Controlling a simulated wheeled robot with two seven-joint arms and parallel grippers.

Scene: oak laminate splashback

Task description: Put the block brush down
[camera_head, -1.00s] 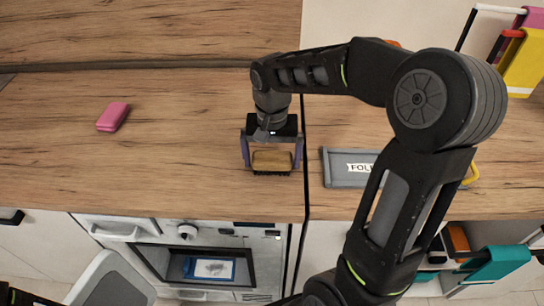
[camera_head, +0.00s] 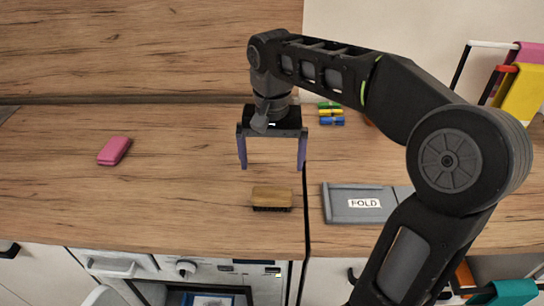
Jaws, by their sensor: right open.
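The block brush (camera_head: 272,197) lies on the oak counter, with its wooden back up and dark bristles along the near lower edge. It is close to the counter's front and left of the dark seam. My right gripper (camera_head: 272,166) is open and empty, with its two fingers pointing down. It is above and behind the brush in the picture, apart from it. My left gripper is not in view.
A pink case (camera_head: 114,151) lies on the left of the counter (camera_head: 180,190). A grey FOLD board (camera_head: 358,204) lies right of the seam. Small coloured items (camera_head: 331,114) sit at the back. An oven (camera_head: 200,290) is below the front edge.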

